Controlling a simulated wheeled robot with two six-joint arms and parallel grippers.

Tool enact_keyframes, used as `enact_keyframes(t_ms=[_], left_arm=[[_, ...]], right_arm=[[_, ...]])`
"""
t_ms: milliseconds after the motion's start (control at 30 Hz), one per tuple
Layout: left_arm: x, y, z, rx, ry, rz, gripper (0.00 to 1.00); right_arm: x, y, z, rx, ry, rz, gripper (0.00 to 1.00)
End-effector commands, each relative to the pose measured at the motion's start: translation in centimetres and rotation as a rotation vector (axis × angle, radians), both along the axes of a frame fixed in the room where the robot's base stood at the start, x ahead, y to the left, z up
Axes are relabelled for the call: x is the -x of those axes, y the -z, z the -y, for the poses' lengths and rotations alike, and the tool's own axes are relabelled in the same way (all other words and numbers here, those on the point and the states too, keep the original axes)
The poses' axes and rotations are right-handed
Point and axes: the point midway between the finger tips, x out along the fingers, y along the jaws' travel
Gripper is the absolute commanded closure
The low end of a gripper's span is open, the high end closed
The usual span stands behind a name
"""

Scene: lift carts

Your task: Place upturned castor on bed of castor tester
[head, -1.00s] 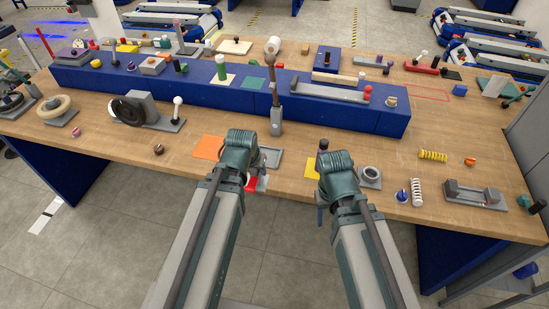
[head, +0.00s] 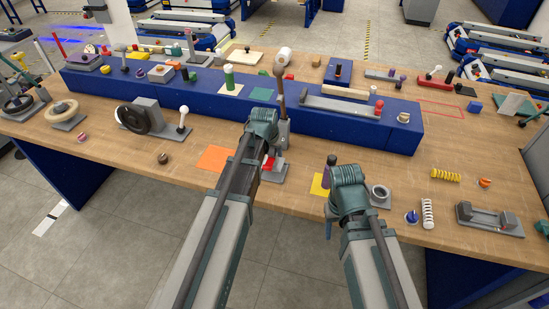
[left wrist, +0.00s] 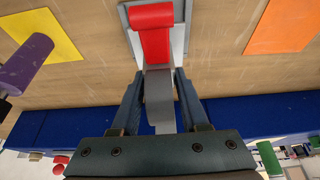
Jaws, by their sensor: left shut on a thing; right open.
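The castor has a red wheel (left wrist: 152,32) and a grey bracket (left wrist: 158,95). My left gripper (left wrist: 159,85) is shut on the bracket, with the red wheel beyond the fingertips. In the head view the red wheel (head: 268,162) shows beside my left wrist, over the grey bed of the tester (head: 276,174). The bed also shows around the wheel in the left wrist view (left wrist: 178,42). I cannot tell whether the castor touches it. The tester's upright post (head: 281,100) stands behind my left wrist. My right gripper (head: 331,222) is open; its fingertips are mostly hidden.
A purple cylinder (left wrist: 28,62) stands on a yellow square (left wrist: 45,35). An orange square (head: 215,158) lies left of the tester. A grey ring block (head: 380,194) is close to my right gripper. A long blue raised shelf (head: 210,95) runs behind.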

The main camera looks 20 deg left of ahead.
Motion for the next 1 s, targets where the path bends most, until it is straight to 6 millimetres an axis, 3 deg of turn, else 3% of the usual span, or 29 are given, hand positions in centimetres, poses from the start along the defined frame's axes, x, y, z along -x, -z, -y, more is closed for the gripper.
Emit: enact_keyframes(t_ms=[400, 833, 867, 1000], left_arm=[[0.2, 3.7, -0.2, 0.0, 0.0, 0.001, 1.0], [0.2, 3.9, -0.2, 0.0, 0.0, 0.001, 1.0], [0.2, 3.8, -0.2, 0.0, 0.0, 0.0, 0.52], [0.2, 3.8, -0.2, 0.0, 0.0, 0.0, 0.27]], right_arm=[[0.0, 3.7, 0.0, 0.0, 0.0, 0.0, 0.44], [0.0, 3.9, 0.0, 0.0, 0.0, 0.0, 0.44], [0.0, 3.8, 0.0, 0.0, 0.0, 0.0, 0.44], [0.0, 3.8, 0.0, 0.0, 0.0, 0.0, 0.44]])
